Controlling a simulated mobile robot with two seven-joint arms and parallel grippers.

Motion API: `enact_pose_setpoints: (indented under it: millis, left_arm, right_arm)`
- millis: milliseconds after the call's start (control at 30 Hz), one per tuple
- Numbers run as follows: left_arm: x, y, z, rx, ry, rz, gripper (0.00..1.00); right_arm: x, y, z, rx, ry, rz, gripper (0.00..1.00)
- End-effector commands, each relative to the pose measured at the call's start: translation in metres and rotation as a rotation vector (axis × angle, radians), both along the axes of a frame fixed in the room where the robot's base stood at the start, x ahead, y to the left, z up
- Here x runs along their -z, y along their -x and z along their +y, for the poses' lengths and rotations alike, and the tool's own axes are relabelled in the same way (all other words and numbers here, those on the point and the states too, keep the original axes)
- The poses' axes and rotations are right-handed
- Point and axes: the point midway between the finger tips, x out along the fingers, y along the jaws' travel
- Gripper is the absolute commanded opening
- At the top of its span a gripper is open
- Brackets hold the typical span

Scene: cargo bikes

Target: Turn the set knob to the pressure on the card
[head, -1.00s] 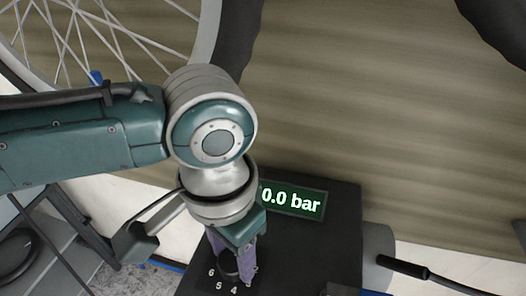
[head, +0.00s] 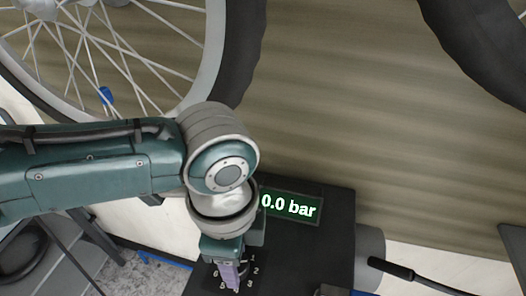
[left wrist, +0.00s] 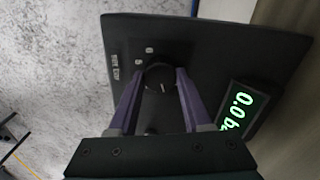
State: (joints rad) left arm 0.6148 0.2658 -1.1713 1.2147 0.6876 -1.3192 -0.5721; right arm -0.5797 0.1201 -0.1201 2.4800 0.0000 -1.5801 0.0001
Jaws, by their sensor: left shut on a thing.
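The set knob (left wrist: 159,76) is a round black dial with a pale pointer line, on the top of a dark box (left wrist: 225,40). In the left wrist view the two purple fingers of my left gripper (left wrist: 158,84) are closed on the knob from both sides. In the head view my left gripper (head: 229,276) points down at the dial, and its fingers hide most of the knob. Printed numbers ring the dial, with 1, 2, 3, 5 and 6 readable. The green display (head: 290,206) reads 0.0 bar. No card is visible. My right gripper is out of view.
A spoked bike wheel (head: 140,60) stands behind at the upper left, and another tyre (head: 475,50) is at the upper right. A corrugated brown wall is behind.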

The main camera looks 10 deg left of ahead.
Motion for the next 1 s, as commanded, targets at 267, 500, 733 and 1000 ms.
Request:
enact_pose_setpoints:
  millis: [267, 500, 733, 1000]
  left_arm:
    - [-0.0006, 0.0003, -0.0006, 0.262, 0.002, 0.0, 0.0]
    - [-0.0005, 0.0005, -0.0007, 0.49, 0.002, 0.0, 0.0]
    - [-0.0004, 0.0006, -0.0005, 0.708, 0.002, -0.001, 0.0]
    - [0.0, 0.0012, -0.0003, 0.965, 0.003, 0.0, 0.0]
  right_arm:
    - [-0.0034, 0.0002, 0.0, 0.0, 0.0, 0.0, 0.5]
    - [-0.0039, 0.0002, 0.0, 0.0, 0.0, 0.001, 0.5]
    - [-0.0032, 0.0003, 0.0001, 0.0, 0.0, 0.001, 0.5]
    - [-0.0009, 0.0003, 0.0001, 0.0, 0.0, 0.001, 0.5]
